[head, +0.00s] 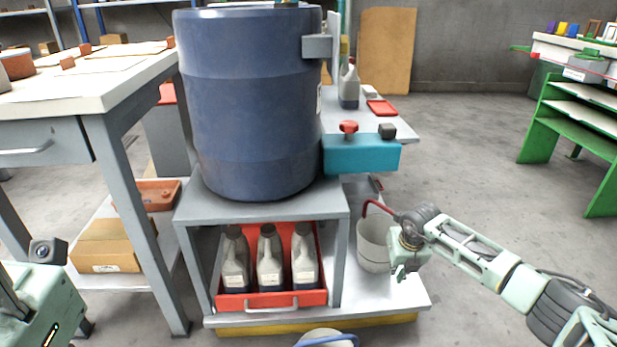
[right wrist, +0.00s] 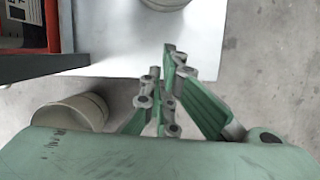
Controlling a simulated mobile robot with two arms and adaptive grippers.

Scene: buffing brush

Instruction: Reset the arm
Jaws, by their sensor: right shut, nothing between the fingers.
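My right gripper (head: 405,270) reaches in from the right in the head view. It hangs in front of and beside the white bucket (head: 372,250), above the right end of the low shelf, and hides part of the bucket. In the right wrist view its green fingers (right wrist: 168,62) are closed together with nothing between them. Part of my left arm (head: 40,300) shows at the bottom left of the head view; its fingers are not visible.
A large blue drum (head: 255,110) stands on a grey cart (head: 190,207). Below it, a red crate (head: 270,301) holds several grey bottles. Another bucket (head: 325,338) stands at the front bottom edge.

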